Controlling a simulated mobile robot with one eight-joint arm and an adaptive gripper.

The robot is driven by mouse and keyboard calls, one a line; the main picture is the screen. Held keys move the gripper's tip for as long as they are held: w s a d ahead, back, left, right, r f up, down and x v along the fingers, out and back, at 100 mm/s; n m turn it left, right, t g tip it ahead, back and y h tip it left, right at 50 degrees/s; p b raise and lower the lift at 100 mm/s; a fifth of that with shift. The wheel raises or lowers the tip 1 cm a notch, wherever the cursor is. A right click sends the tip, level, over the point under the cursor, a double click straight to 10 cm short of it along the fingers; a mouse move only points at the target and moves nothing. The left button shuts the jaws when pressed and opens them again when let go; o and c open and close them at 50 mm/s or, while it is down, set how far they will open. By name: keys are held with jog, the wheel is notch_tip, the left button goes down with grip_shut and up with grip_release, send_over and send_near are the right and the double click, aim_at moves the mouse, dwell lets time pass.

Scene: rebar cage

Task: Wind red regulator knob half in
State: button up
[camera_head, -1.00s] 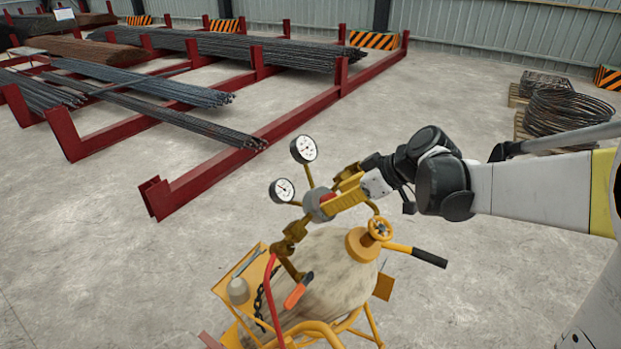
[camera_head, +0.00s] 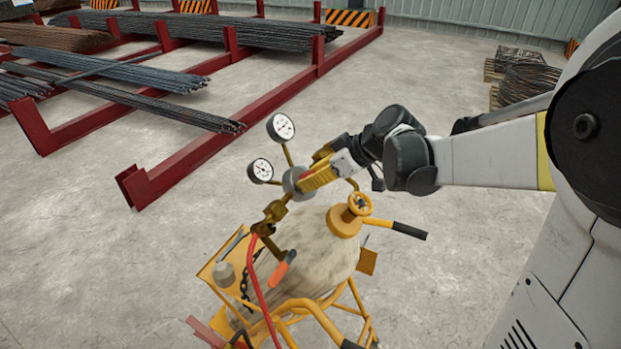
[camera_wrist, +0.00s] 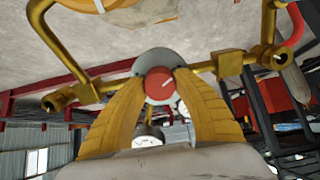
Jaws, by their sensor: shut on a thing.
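The red regulator knob (camera_wrist: 160,83) shows in the wrist view as a red disc with a pale line on its face. It sits in the round grey regulator body (camera_wrist: 148,62), which also shows in the head view (camera_head: 292,182). My gripper (camera_wrist: 162,78) has its yellow fingers on both sides of the knob, shut on it. In the head view, my gripper (camera_head: 312,180) reaches the regulator from the right and mostly hides the knob. Two white dial gauges (camera_head: 281,127) (camera_head: 260,170) stand on brass stems above and left of the regulator.
A pale gas cylinder (camera_head: 308,250) with a yellow valve wheel (camera_head: 360,204) rests in a yellow cart (camera_head: 300,305). A black-gripped handle (camera_head: 408,230) juts right. A red hose (camera_head: 255,280) hangs at the front.

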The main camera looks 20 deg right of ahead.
jog(key=m+b, duration=0.1)
jog(key=m, duration=0.4)
jog(key=shift+m+y, duration=0.3)
jog(key=m+b, duration=0.1)
jog(key=m, duration=0.5)
jog(key=shift+d+f, duration=0.1)
jog(key=m+b, duration=0.1)
jog(key=m, duration=0.4)
jog(key=shift+m+y, duration=0.4)
jog(key=m, duration=0.5)
jog(key=shift+m, duration=0.3)
jog(key=shift+b, duration=0.3)
jog(key=o, duration=1.2)
